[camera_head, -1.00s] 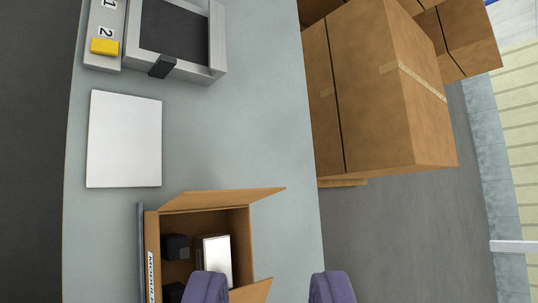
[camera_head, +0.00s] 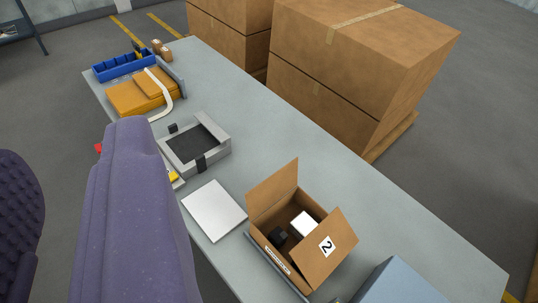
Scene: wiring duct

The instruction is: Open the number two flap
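A brown cardboard box (camera_head: 318,272) stands on the grey table at lower centre. A flap marked 2 (camera_head: 340,258) slants at its right side, its numbered face toward me; I cannot tell which way it folds. A second flap (camera_head: 273,188) stands raised on the box's far side. Between them I see inside, where a white block (camera_head: 304,224) and a dark block (camera_head: 278,236) lie.
A white plate (camera_head: 214,210) lies left of the box. Beyond it are a grey framed tray (camera_head: 195,146), an orange case (camera_head: 142,93) and a blue bin (camera_head: 124,66). A blue-grey block (camera_head: 396,284) stands near right. Large cartons (camera_head: 355,60) stand behind the table.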

